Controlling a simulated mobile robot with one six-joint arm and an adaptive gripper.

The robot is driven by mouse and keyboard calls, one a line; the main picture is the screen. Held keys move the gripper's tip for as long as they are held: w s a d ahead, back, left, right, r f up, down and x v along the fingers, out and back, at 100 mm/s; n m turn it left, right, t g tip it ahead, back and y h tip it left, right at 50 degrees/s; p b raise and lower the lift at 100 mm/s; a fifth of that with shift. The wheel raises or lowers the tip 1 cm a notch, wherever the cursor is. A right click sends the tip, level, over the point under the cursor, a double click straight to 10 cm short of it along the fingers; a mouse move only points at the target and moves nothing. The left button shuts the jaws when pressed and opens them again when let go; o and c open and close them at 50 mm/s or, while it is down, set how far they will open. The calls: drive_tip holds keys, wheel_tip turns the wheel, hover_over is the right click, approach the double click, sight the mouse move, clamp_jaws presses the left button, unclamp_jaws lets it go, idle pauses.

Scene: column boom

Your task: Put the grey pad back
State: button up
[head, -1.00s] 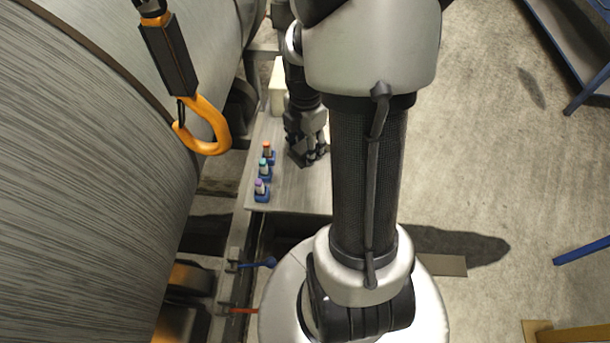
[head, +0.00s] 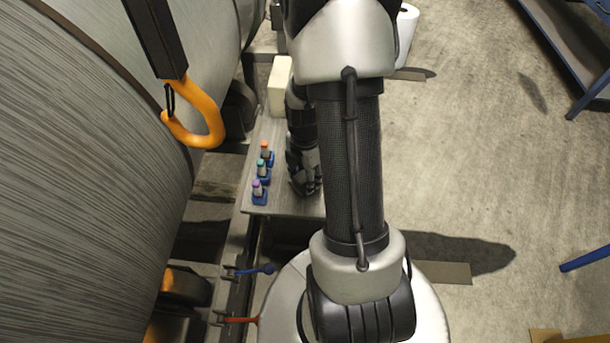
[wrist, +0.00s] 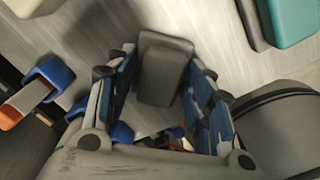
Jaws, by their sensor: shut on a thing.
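The grey pad (wrist: 163,70) is a small dark-grey block, seen in the wrist view between the two fingers of my gripper (wrist: 160,100). My gripper is shut on it, with a finger along each side. In the head view my gripper (head: 304,182) is low over the right part of a grey board (head: 285,203). The pad cannot be made out there, as my gripper and arm cover it. I cannot tell whether the pad touches the board.
Blue holders with an orange-topped (head: 265,152), a teal-topped (head: 262,170) and a purple-topped piece (head: 258,192) line the board's left side. A pale block (head: 280,85) stands behind. An orange hook (head: 205,125) hangs left, before a large drum (head: 90,180). Floor at right is open.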

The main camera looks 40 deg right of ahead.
drive_tip(key=shift+f, duration=0.15)
drive_tip(key=o, duration=0.9)
drive_tip(key=shift+o, duration=0.2)
wheel_tip(320, 180, up, 12)
drive_tip(key=p, duration=0.4)
drive_tip(key=shift+r, duration=0.2)
